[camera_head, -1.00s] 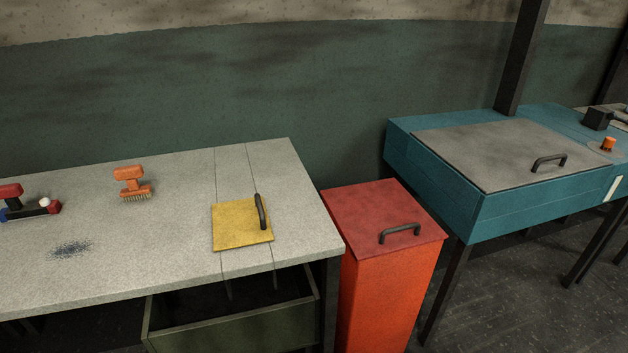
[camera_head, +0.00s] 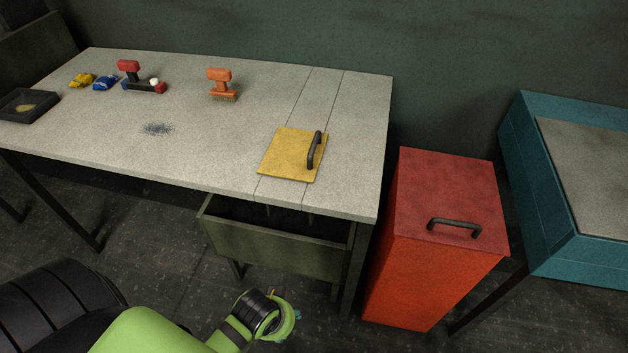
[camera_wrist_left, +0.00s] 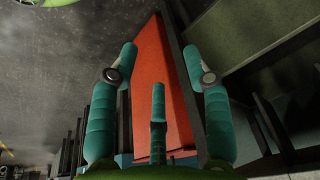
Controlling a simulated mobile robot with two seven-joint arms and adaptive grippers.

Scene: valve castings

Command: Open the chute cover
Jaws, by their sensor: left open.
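The chute cover appears to be the yellow square plate (camera_head: 287,155) with a black handle (camera_head: 314,151), lying flat on the grey table top near its right end. Two thin lines run across the table beneath it. My left gripper is open in the left wrist view (camera_wrist_left: 166,62), with nothing between its fingers. In the head view my left arm comes in at the bottom, below the table's front edge and well apart from the plate; its fingers are mostly hidden there. My right gripper is not in view.
A red bin (camera_head: 445,200) with a handled lid stands right of the table (camera_head: 210,135); a teal cabinet (camera_head: 550,190) is farther right. A dark green box (camera_head: 275,245) sits under the table front. An orange brush (camera_head: 221,84) and a black tray (camera_head: 26,104) are on the table.

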